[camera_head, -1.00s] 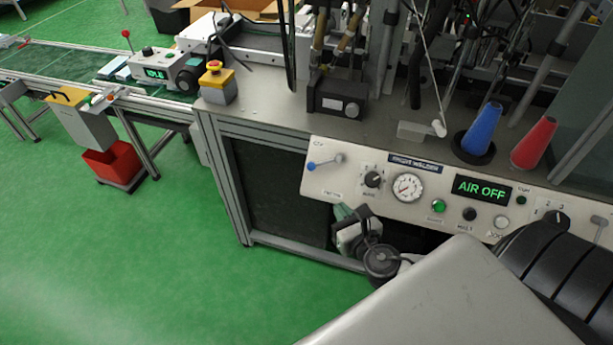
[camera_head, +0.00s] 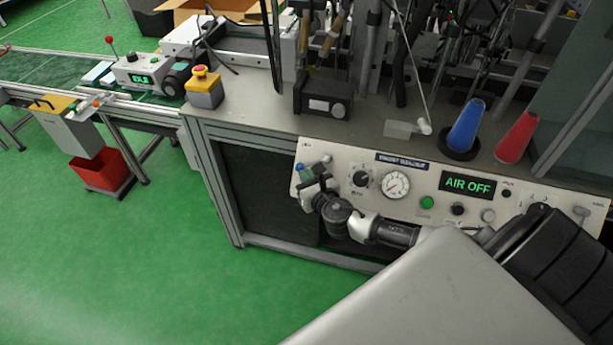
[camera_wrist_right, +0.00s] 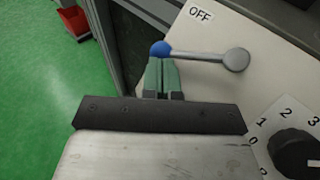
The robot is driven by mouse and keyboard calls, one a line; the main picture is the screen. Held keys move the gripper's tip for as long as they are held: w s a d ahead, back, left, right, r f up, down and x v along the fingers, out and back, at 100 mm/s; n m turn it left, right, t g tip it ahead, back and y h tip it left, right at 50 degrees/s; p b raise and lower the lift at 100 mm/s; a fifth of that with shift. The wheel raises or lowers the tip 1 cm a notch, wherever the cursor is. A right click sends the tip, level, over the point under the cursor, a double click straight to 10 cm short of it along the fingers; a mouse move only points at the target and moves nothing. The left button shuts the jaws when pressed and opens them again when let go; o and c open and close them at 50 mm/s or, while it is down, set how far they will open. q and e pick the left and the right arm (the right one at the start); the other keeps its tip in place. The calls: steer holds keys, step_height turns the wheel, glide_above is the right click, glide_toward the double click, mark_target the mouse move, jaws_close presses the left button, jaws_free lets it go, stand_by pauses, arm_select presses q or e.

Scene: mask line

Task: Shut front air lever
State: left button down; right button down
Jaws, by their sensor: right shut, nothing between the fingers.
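The front air lever has a blue ball knob (camera_head: 300,167) and a grey pivot on the left end of the cream control panel (camera_head: 400,209). In the right wrist view its blue knob (camera_wrist_right: 161,49) is left of the round pivot (camera_wrist_right: 236,59), with the arm lying nearly level. My right gripper (camera_head: 308,180) is at the panel's left end, just below the knob. In the right wrist view its green fingers (camera_wrist_right: 162,76) are together and empty, tips right by the knob; I cannot tell whether they touch. The panel display (camera_head: 467,185) reads AIR OFF. My left gripper is not in view.
An OFF label (camera_wrist_right: 200,13) is above the lever. A dial (camera_head: 361,179), a gauge (camera_head: 396,185) and a green button (camera_head: 427,203) sit to the right on the panel. Blue (camera_head: 467,125) and red (camera_head: 516,138) cones stand on the bench above. Green floor at left is open.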

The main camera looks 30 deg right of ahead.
mark_target(301, 166)
steer(key=shift+w+m+h+b, duration=0.15)
steer(key=shift+m+h+b, duration=0.15)
steer(key=shift+m+b, duration=0.1)
steer(key=shift+w+a+r+t, duration=0.1)
steer(key=shift+w+t, duration=0.05)
steer(key=shift+t, duration=0.15)
steer(key=m+h+b, duration=0.1)
steer(key=m+b, duration=0.1)
steer(key=w+m+h+b, duration=0.1)
steer(key=shift+r+t+h, duration=0.25)
steer(key=shift+t+h, duration=0.05)
steer(key=shift+w+r+m+h+b, duration=0.2)
steer(key=shift+m+h+b, duration=0.2)
steer(key=shift+m, duration=0.2)
steer(key=shift+w+r+m+h+b, duration=0.2)
steer(key=shift+m+h+b, duration=0.2)
steer(key=shift+m, duration=0.2)
steer(key=shift+w+r+m+h+b, duration=0.2)
steer(key=shift+r+m+h+b, duration=0.1)
steer(key=shift+m+h, duration=0.25)
steer(key=shift+f, duration=0.15)
